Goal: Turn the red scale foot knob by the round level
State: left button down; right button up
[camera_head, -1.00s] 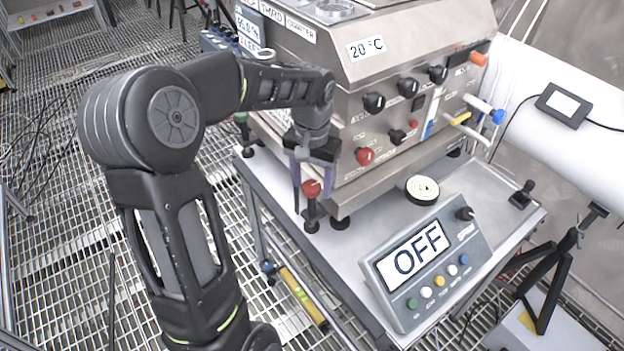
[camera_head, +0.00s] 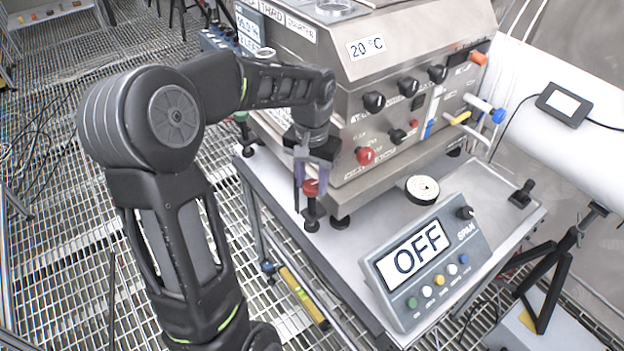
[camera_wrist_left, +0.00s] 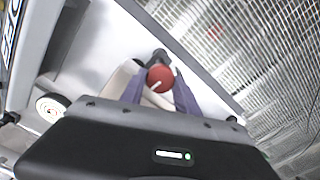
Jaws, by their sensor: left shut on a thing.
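The red scale foot knob (camera_head: 311,187) sits on a black foot at the near left corner of the steel machine, above the cart top. In the left wrist view the red knob (camera_wrist_left: 160,78) shows as a ball with a pale line, between two purple fingers. My left gripper (camera_head: 309,186) points down over the knob and is shut on it. The round level (camera_head: 422,188) lies on the cart top right of the knob, and it shows at the left of the left wrist view (camera_wrist_left: 52,107). My right gripper is not in view.
A grey display box (camera_head: 427,262) reading OFF stands on the cart's front part. The steel machine (camera_head: 400,110) with black and red knobs is close behind my gripper. Metal grating floor (camera_head: 60,250) lies left of the cart.

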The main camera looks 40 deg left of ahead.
pick_arm(q)
jog(key=m, duration=0.4)
jog(key=shift+m, duration=0.4)
jog(key=c, duration=0.9)
grip_release()
notch_tip(320, 180, up, 8)
jog(key=shift+f+b, duration=0.1)
jog(key=shift+b, duration=0.25)
